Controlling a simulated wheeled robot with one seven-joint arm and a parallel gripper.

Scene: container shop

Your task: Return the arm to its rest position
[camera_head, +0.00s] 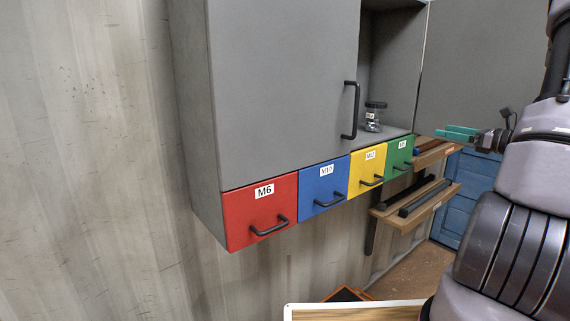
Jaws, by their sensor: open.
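My arm (509,255) rises along the right edge of the head view, with dark bands around its thick lower part. My gripper (446,133) shows small beyond the arm, its teal fingers pointing left. The fingers look open, with nothing seen between them. It is in front of the grey panel and the shelf area, to the right of the green drawer. Part of the gripper's base and wrist is hidden behind my arm.
Wooden shelves (410,216) and a blue cabinet (466,195) lie right. A pale-rimmed surface (355,311) is below.

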